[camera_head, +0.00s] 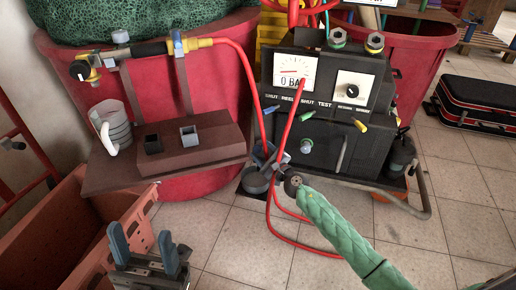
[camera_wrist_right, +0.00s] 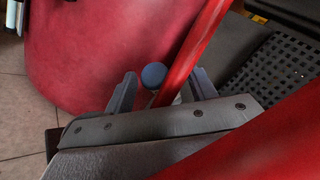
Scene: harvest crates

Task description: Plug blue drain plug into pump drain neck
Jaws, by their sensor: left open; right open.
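In the wrist view a round blue cap, which looks like the blue drain plug (camera_wrist_right: 153,75), shows between the fingertips of my right gripper (camera_wrist_right: 160,92). The gripper is open, and I cannot tell whether a finger touches the cap. In the head view my right arm, in a green sleeve, reaches up to the front of the black pump (camera_head: 338,105); the gripper is small there and partly hidden by red hose. A round grey-blue fitting (camera_head: 306,147) sits low on the pump front; I cannot tell whether it is the drain neck. My left gripper (camera_head: 143,240) is open and empty.
Red hose (camera_head: 246,70) loops in front of the pump, close to my right gripper. A brown shelf (camera_head: 210,155) holds a clear jug (camera_head: 112,128) and two square sockets. An orange crate (camera_head: 62,240) stands at lower left.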

